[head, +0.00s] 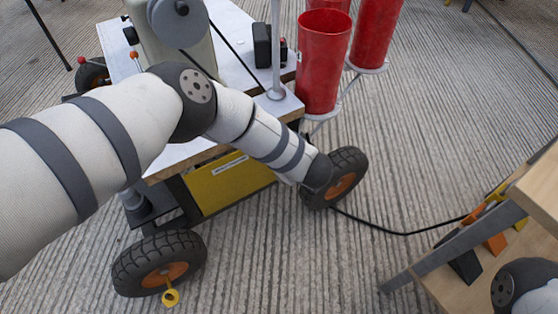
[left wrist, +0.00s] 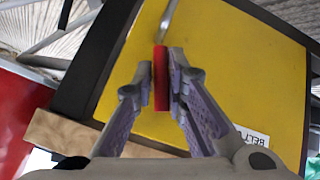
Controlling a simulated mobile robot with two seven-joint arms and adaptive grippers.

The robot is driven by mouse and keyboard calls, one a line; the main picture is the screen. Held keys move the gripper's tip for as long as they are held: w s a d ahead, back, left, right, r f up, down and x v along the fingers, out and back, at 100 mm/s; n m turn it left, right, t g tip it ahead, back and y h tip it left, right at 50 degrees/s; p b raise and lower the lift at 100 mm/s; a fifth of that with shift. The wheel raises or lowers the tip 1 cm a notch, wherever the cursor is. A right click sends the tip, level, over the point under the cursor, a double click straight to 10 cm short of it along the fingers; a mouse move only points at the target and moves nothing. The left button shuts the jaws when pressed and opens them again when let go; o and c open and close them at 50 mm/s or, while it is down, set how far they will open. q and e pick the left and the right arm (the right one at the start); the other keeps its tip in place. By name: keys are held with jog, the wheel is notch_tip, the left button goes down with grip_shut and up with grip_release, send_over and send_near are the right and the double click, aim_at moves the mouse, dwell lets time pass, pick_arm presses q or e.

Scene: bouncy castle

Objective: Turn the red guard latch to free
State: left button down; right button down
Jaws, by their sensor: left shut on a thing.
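The red guard latch (left wrist: 161,78) shows in the left wrist view as a narrow red bar in front of the yellow panel (left wrist: 230,65). My left gripper (left wrist: 160,92) is shut on this bar, one finger on each side. In the head view my left arm reaches across the cart's side, and its gripper and the latch are hidden. The yellow panel also shows there (head: 225,184), low on the cart's side, with a white label. My right gripper is out of view.
The cart has a white top (head: 240,68) and black wheels with orange hubs (head: 160,262). Red cup-like containers (head: 322,62) stand at its back right. A black cable (head: 390,232) runs over the ribbed floor to a wooden structure (head: 540,195) at the right.

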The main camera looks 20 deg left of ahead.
pick_arm(q)
jog(key=shift+w+d+m+g+y+b, duration=0.15)
jog(key=shift+m+g+y+b, duration=0.4)
jog(key=shift+b, duration=0.4)
jog(key=shift+w+m+g+y+b, duration=0.15)
jog(key=shift+m+g+y+b, duration=0.15)
jog(key=shift+g+b, duration=0.5)
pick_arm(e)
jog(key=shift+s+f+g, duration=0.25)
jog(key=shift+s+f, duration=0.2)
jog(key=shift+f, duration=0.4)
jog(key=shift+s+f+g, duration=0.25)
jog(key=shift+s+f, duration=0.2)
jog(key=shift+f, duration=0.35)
pick_arm(q)
jog(key=shift+r, duration=0.15)
jog(key=c, duration=1.7)
grip_release()
jog(key=shift+o, duration=0.7)
jog(key=shift+s, duration=0.1)
